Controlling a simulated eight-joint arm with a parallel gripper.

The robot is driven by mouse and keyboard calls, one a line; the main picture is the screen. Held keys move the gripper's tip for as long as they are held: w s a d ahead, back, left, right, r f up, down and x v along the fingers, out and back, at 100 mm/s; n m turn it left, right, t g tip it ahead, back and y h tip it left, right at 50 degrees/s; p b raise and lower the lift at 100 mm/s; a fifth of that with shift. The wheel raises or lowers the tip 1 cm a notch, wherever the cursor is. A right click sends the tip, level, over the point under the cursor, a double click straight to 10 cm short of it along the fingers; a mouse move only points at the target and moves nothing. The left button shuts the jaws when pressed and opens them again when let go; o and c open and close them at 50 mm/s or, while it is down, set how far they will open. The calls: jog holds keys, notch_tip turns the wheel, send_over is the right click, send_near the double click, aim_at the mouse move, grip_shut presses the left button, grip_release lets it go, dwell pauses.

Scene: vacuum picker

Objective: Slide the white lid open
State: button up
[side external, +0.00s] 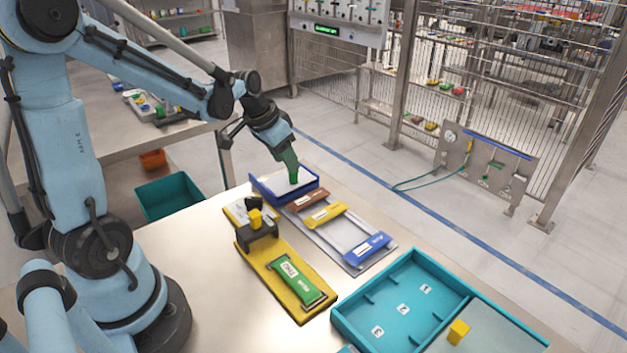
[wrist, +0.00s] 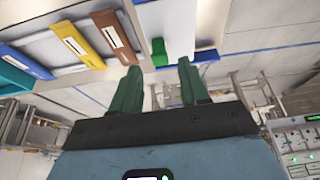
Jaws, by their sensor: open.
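The white lid (side external: 283,187) lies on a blue box (side external: 310,194) at the back of the metal table. In the wrist view the lid (wrist: 178,22) is a pale panel with a small green tab (wrist: 159,52) at its near end. My gripper (side external: 292,181) points down at the lid, with its green fingers low over it. In the wrist view my gripper (wrist: 157,66) is open, with the fingers apart and the green tab appearing between their tips. I cannot tell whether a finger touches the tab or the lid.
Beside the box is a grey rack (side external: 343,235) with brown (side external: 306,202), yellow (side external: 325,215) and blue (side external: 367,247) labelled bars. A yellow base (side external: 262,263) holds a green labelled piece (side external: 292,277). A teal tray (side external: 342,325) and a yellow block (side external: 458,331) are at front right.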

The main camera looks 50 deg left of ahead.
aim_at(289, 175)
jog(key=shift+x, duration=2.1)
grip_shut()
